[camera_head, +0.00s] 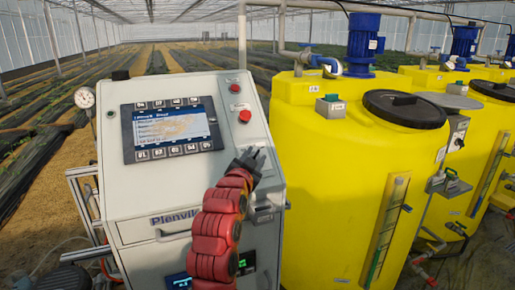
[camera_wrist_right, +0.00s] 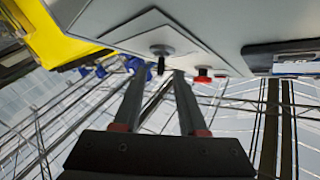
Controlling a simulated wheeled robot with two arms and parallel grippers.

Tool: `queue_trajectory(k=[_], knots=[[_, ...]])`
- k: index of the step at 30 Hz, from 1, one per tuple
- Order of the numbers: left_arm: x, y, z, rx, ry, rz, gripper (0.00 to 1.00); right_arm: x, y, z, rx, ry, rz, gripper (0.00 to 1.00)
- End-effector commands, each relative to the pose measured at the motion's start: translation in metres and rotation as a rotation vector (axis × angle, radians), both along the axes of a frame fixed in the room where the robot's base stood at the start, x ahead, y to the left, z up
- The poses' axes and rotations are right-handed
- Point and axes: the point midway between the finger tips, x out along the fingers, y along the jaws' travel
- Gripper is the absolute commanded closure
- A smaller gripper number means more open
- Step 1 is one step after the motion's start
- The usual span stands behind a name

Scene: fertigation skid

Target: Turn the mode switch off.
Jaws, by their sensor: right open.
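The mode switch appears to be the black knob (camera_wrist_right: 162,52) on a light grey plate of the cabinet, in the right wrist view. In the head view it is hidden behind my right gripper. My right gripper (camera_head: 251,158) is at the cabinet's sloped front, below the red button. In the wrist view its two fingers (camera_wrist_right: 158,76) are apart, with the knob seen between their tips. I cannot tell whether they touch it, and the knob's setting is not readable. My left gripper is not in view.
The control cabinet (camera_head: 140,95) carries a screen (camera_head: 172,130) left of my gripper and a red mushroom button (camera_head: 245,116) just above it. The red button also shows in the wrist view (camera_wrist_right: 203,75). A yellow tank (camera_head: 325,190) stands close on the right.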

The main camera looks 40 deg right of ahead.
Motion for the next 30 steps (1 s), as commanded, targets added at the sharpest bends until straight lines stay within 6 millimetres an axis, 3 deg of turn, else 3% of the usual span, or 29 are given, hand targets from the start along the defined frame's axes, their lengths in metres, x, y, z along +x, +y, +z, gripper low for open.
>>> queue_trajectory(k=[6,17,24,30], knots=[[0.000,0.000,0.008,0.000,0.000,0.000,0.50,0.017,-0.021,0.001,0.001,0.003,-0.001,0.59],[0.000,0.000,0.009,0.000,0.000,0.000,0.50,0.021,-0.024,0.000,0.001,-0.001,0.001,0.59],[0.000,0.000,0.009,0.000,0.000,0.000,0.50,0.021,-0.024,-0.001,0.000,0.000,0.001,1.00],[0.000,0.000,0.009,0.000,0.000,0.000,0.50,0.021,-0.024,-0.001,0.001,0.001,0.000,1.00]])
